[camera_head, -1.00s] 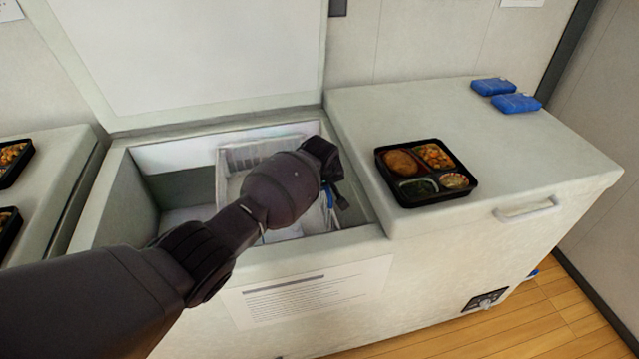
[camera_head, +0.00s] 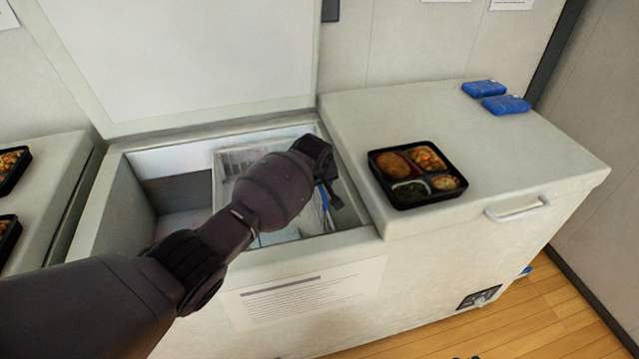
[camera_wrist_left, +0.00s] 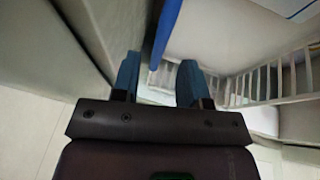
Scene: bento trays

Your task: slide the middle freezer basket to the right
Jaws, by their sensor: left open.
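The open chest freezer (camera_head: 115,225) holds a white slatted basket (camera_head: 226,165), seen behind my arm in the head view. The basket also shows in the left wrist view (camera_wrist_left: 262,86), its slats right of the fingers. My left gripper (camera_head: 333,200) reaches down inside the right part of the freezer opening. In the left wrist view its two blue-tipped fingers (camera_wrist_left: 158,78) are apart, with a blue strip (camera_wrist_left: 164,35) just beyond them. I see nothing clearly held. My forearm hides much of the basket, and I cannot tell whether the fingers touch it.
The freezer's right lid is closed and carries a black bento tray (camera_head: 418,198) and blue packs (camera_head: 484,88) (camera_head: 506,104). More bento trays (camera_head: 10,165) sit on the surface at left. A small dark shape at the head view's bottom edge is too cut off to identify.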

